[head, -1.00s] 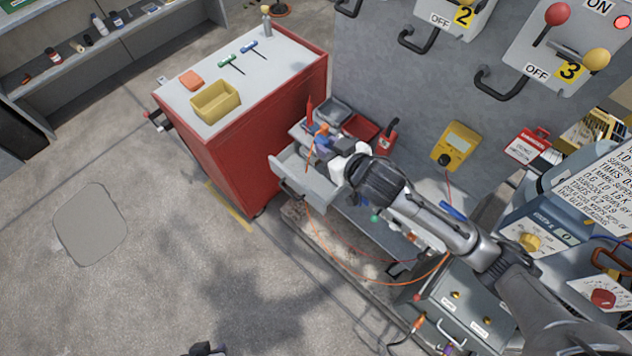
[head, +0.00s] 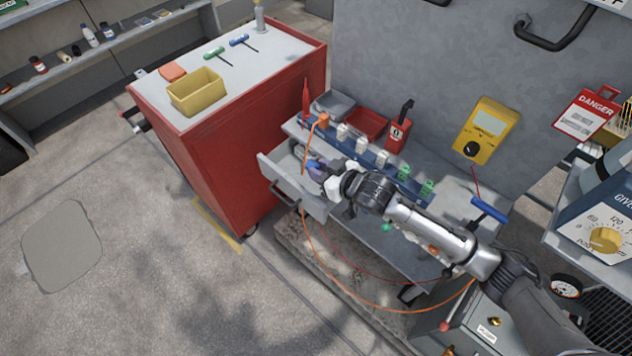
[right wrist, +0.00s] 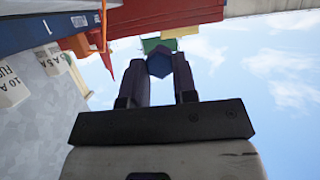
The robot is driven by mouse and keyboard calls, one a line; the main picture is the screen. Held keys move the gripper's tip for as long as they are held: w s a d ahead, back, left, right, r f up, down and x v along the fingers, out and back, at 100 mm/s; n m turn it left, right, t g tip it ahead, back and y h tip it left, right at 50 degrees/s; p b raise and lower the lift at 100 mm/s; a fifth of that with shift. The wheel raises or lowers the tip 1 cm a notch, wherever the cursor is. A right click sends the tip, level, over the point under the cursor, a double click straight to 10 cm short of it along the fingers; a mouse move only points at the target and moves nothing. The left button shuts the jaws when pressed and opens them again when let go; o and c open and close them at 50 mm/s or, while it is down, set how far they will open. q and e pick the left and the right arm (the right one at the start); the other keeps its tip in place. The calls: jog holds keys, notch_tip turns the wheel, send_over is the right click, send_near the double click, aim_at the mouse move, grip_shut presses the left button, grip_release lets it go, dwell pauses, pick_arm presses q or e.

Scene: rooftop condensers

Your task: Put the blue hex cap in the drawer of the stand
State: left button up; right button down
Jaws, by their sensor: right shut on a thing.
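The blue hex cap (right wrist: 160,62) is between the fingertips of my right gripper (right wrist: 158,70) in the right wrist view, with a finger on each side. In the head view my right gripper (head: 316,168) is over the open drawer (head: 312,205) of the grey stand (head: 345,240). My left gripper is not in view.
A red cabinet (head: 240,135) with a yellow bin (head: 196,92) stands left of the drawer. A blue strip with several fuse blocks (head: 383,158), a red tray (head: 366,124) and a red lockout (head: 398,131) sit behind. An orange cable (head: 303,225) hangs past the drawer.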

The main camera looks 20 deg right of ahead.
notch_tip(320, 180, down, 8)
jog(key=b, duration=0.2)
jog(key=shift+f, duration=0.1)
dwell(0.4)
